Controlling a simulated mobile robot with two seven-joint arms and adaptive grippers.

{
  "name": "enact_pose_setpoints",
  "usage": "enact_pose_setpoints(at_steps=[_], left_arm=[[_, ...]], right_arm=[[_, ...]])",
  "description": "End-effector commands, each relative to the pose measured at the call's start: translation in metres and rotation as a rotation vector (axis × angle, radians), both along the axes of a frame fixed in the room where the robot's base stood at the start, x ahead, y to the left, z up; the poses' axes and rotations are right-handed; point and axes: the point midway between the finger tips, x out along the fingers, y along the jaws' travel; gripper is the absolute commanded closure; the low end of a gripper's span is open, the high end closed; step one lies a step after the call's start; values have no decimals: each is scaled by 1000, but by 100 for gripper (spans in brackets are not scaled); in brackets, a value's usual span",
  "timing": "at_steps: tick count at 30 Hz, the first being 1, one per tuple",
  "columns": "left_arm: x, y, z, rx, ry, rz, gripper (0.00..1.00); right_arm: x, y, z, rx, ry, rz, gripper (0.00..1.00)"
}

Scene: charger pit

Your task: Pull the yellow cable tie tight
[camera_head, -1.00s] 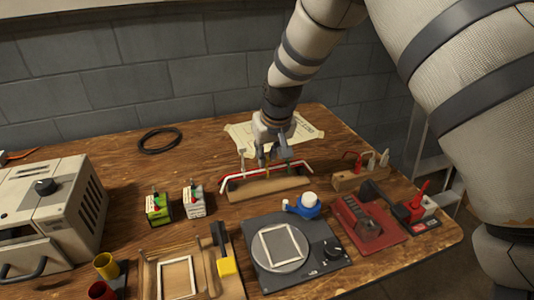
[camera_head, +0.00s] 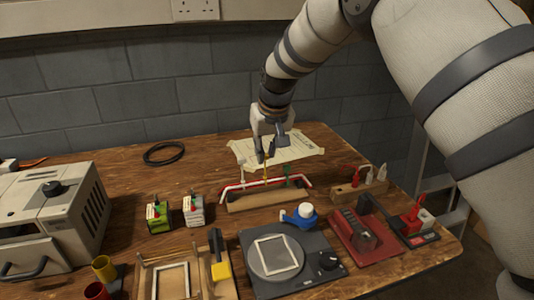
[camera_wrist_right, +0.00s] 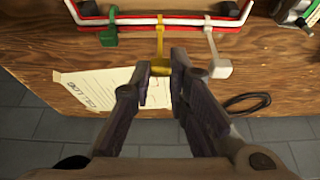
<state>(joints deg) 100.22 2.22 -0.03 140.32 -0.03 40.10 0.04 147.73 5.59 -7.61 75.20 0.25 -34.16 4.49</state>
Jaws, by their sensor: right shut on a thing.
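The yellow cable tie (camera_wrist_right: 160,42) stands out from the cable bundle (camera_wrist_right: 188,22), which has a red, a white and a dark cable. In the head view the tie (camera_head: 265,173) rises from the middle of the bundle. My right gripper (camera_wrist_right: 161,68) is shut on the yellow block at the tie's outer end. In the head view the right gripper (camera_head: 266,155) is above and behind the bundle, and its fingers partly hide the tie's top. A green tie (camera_wrist_right: 109,28) and a white tie (camera_wrist_right: 219,66) flank the yellow one. My left gripper is not in view.
The bundle lies along a wooden block (camera_head: 270,199). A paper sheet (camera_head: 305,143) lies behind it and a black cable ring (camera_head: 163,153) at the back left. A blue-and-white bottle (camera_head: 300,216), a grey scale (camera_head: 252,275) and a red device (camera_head: 362,236) stand in front.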

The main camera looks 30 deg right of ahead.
Motion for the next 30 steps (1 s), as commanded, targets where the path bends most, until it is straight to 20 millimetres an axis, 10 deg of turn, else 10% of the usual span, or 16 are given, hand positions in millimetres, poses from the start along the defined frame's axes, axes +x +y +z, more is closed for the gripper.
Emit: enact_pose_setpoints(at_steps=[3,13,30], left_arm=[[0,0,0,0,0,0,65],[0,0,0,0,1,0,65],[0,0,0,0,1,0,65]], right_arm=[[-1,0,-2,0,4,0,63],[-2,0,3,0,1,0,63],[-44,10,108,0,3,0,63]])
